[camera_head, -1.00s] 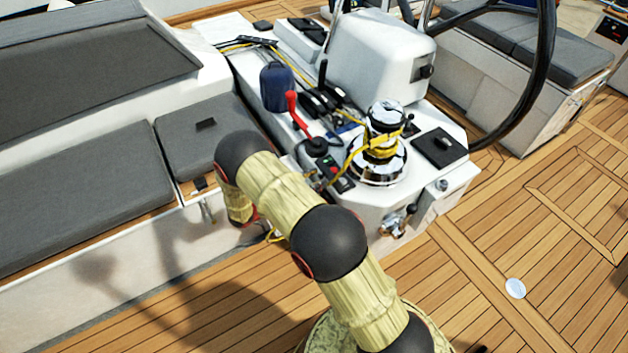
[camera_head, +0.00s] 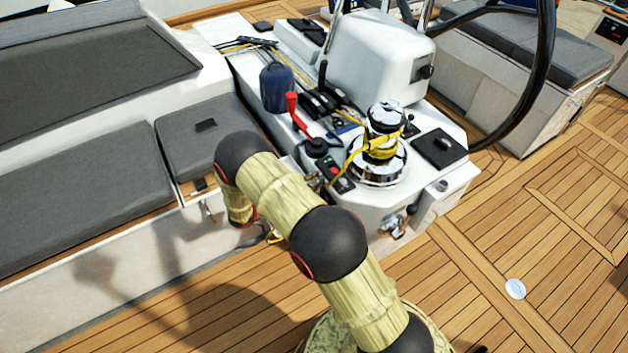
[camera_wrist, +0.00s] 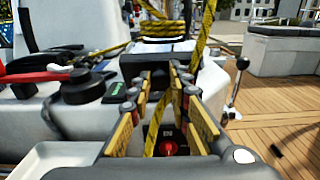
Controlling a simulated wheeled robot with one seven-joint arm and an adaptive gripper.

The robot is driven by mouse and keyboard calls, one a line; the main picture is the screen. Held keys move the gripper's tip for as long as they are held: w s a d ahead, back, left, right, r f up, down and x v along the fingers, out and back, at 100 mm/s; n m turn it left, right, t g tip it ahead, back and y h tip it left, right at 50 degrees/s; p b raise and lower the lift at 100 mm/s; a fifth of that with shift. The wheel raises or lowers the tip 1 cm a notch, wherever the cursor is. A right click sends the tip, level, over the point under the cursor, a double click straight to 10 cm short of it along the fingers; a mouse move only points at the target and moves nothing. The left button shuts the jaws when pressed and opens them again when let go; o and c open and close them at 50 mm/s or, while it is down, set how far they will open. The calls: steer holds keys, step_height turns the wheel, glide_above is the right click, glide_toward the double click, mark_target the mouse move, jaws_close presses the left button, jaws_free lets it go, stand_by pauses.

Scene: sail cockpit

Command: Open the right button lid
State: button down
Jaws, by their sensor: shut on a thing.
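My gripper (camera_wrist: 158,86) shows in the wrist view, its yellow-padded fingers on either side of a dark, upright box-like piece (camera_wrist: 158,66), which seems to be the button lid. Its edges are hard to make out. A red button (camera_wrist: 170,147) on a black panel shows below, between the fingers. A green-marked part (camera_wrist: 113,92) sits to the left. In the head view the black button panel (camera_head: 336,176) with red and green marks lies left of the chrome winch (camera_head: 380,165).
A bench (camera_head: 85,200) lies left; open teak deck (camera_head: 500,235) lies right.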

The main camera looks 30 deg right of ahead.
steer(key=shift+r, duration=0.1)
stand_by(0.3)
steer(key=d+r+y+p, duration=0.1)
steer(key=y+p, duration=0.1)
steer(key=p, duration=0.2)
steer(key=shift+r, duration=0.2)
steer(key=shift+d+y, duration=0.1)
steer(key=shift+y, duration=0.2)
steer(key=shift+f, duration=0.1)
steer(key=c, duration=1.7)
jaws_free()
steer(key=shift+o, duration=0.2)
steer(key=v, duration=1.2)
